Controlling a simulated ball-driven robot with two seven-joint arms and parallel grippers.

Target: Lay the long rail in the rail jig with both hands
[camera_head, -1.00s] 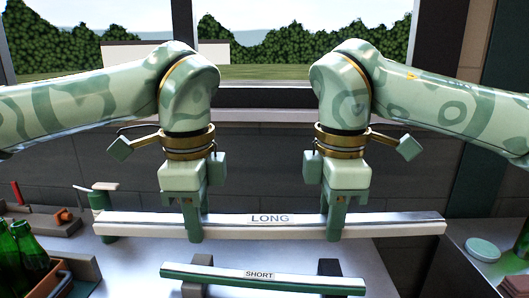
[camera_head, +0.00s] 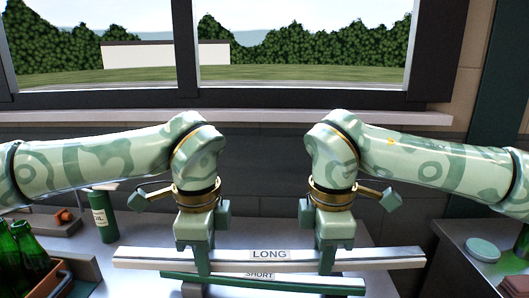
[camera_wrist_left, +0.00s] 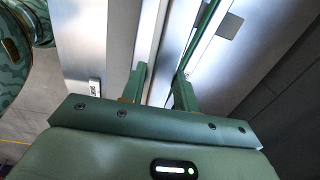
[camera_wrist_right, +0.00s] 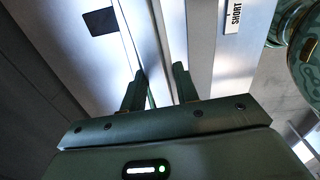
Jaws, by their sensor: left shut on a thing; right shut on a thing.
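The long rail (camera_head: 150,259) is a pale silver bar labelled LONG, held level across the middle of the head view. My left gripper (camera_head: 203,265) is shut on its left part, and my right gripper (camera_head: 327,265) is shut on its right part. The rail also runs between the fingers in the left wrist view (camera_wrist_left: 155,75) and in the right wrist view (camera_wrist_right: 152,60). Dark support blocks show at the lower left (camera_head: 192,290) and in the right wrist view (camera_wrist_right: 100,21); I cannot tell whether they belong to the rail jig. The rail's clearance below is unclear.
A green-fronted short rail (camera_head: 310,286), labelled SHORT, lies just below the long rail in the picture, its label partly covered. A round green lid (camera_head: 483,250) lies on the right counter.

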